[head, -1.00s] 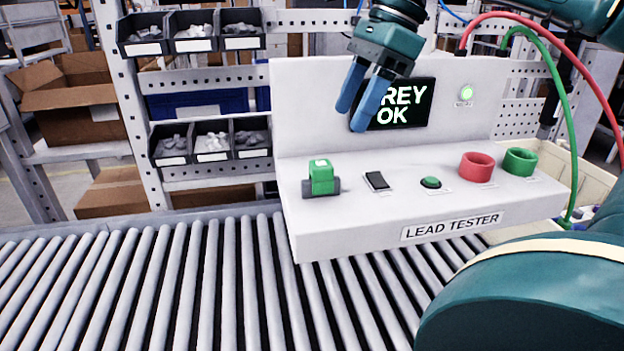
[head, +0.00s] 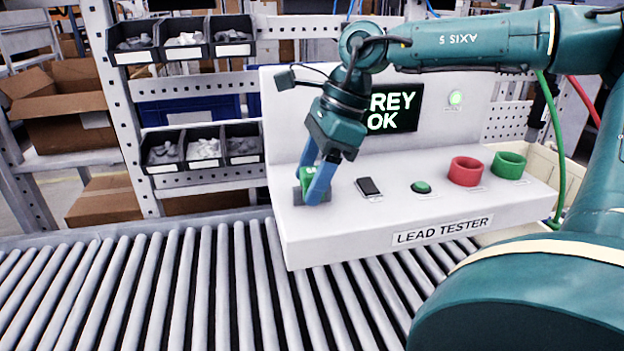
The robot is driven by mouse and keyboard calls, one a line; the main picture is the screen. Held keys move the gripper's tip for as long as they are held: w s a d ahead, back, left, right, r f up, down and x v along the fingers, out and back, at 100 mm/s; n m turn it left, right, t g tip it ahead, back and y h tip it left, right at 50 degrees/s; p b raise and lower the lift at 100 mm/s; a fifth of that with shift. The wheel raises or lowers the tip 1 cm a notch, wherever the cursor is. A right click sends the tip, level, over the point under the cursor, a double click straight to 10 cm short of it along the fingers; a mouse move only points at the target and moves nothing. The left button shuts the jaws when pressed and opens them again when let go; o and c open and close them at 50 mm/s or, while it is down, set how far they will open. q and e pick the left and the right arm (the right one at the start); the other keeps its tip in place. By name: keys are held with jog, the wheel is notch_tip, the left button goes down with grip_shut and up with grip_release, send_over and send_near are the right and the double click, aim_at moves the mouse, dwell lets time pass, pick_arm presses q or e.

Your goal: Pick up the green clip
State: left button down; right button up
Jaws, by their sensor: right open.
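The green clip (head: 308,181) sits in a small dark holder (head: 298,197) at the left of the white lead tester's shelf. My right gripper (head: 311,184) points down at it, with its two blue fingers open on either side of the clip. The near finger hides part of the clip. I cannot tell whether the fingers touch it. My left gripper is not in view.
The white lead tester (head: 420,262) has a black switch (head: 368,187), a green button (head: 421,187), a red ring (head: 465,171) and a green ring (head: 508,165). Its screen (head: 392,108) reads "REY OK" where visible. A roller conveyor (head: 150,290) lies in front. Bins stand behind.

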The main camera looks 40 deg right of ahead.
jog(key=c, duration=1.2)
jog(key=shift+r, duration=0.1)
